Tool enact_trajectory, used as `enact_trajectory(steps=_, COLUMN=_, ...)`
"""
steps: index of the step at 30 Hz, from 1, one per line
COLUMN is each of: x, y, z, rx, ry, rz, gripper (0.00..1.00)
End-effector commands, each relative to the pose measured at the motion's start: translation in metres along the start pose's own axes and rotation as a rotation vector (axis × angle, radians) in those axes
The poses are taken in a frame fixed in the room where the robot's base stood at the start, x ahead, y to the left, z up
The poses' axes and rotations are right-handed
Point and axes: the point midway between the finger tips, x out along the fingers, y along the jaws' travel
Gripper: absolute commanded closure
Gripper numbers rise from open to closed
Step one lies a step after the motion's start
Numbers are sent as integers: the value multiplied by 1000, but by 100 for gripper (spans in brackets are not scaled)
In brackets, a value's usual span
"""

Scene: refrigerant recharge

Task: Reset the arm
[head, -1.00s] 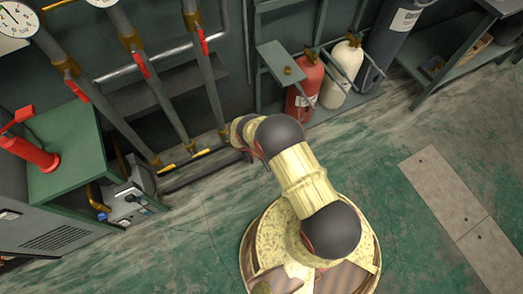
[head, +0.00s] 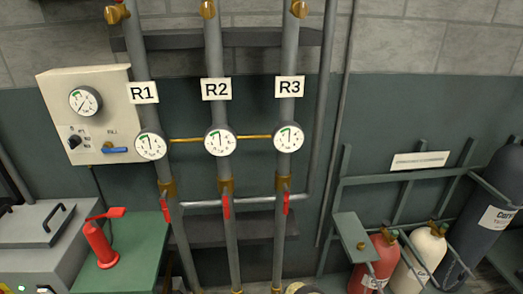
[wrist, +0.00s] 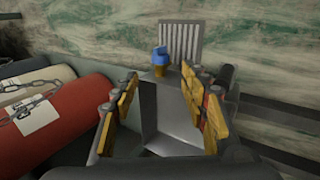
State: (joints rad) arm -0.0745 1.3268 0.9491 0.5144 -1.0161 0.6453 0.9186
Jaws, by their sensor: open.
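My gripper (wrist: 163,112) shows in the wrist view, its yellow-padded fingers spread apart with no object clasped between them. Past the fingers is a grey metal unit (wrist: 177,105) with a blue-capped brass fitting (wrist: 160,60) and a slatted vent (wrist: 181,42). It appears beyond the fingers; whether they touch it cannot be told. In the head view only a small cream piece of my arm shows at the bottom edge, and the gripper is out of that picture.
Red (head: 375,262) and cream (head: 420,255) cylinders stand in a rack at right, near a dark cylinder (head: 495,220). Pipes marked R1 (head: 143,93), R2 (head: 216,89) and R3 (head: 290,87) line the wall. A green stand (head: 135,250) holds a red tool (head: 101,245).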

Motion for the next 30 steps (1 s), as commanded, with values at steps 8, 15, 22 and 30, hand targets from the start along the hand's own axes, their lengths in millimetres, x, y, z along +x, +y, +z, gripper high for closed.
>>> enact_trajectory(steps=8, x=9, y=-8, z=81, rx=-182, ry=-171, rz=-19, gripper=55)
enact_trajectory(steps=15, x=-47, y=12, z=111, rx=-257, ry=-309, rz=-75, gripper=55)
enact_trajectory(steps=22, x=-147, y=55, z=98, rx=-263, ry=-359, rz=-144, gripper=55)
enact_trajectory(steps=30, x=-286, y=116, z=86, rx=-231, ry=-351, rz=-235, gripper=55)
